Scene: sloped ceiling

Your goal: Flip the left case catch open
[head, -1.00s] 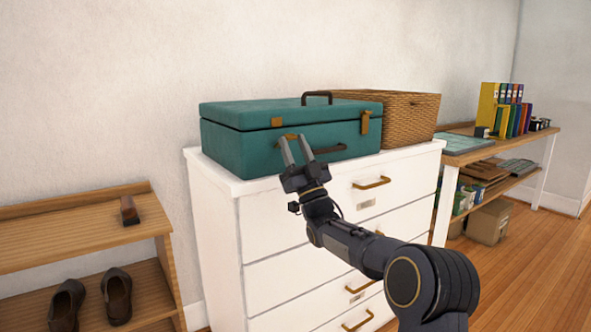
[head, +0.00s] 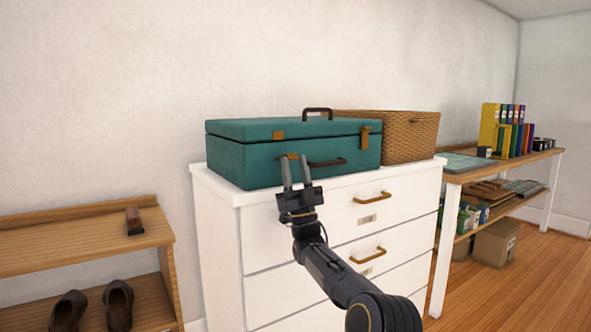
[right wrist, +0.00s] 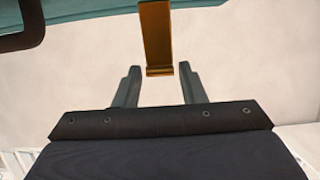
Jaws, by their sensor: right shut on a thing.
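The teal case (head: 240,160) lies closed on the white dresser. Its left catch (head: 293,156) is a brass piece at the case front. A brass plate (head: 278,135) shows on the lid just above and left of it. My right gripper (head: 294,158) is at the catch, one finger on each side, and is shut on it. In the right wrist view, the brass catch (right wrist: 157,35) reaches down from the teal case (right wrist: 215,5) to between the fingertips of my right gripper (right wrist: 159,72). The exact contact is hard to see. My left gripper is out of view.
The right catch (head: 365,137) lies flat across the lid seam. A dark handle (head: 327,162) is on the case front, close right of my gripper. A wicker basket (head: 408,135) stands right of the case. The dresser (head: 265,235) is below; a shoe shelf (head: 70,240) stands left.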

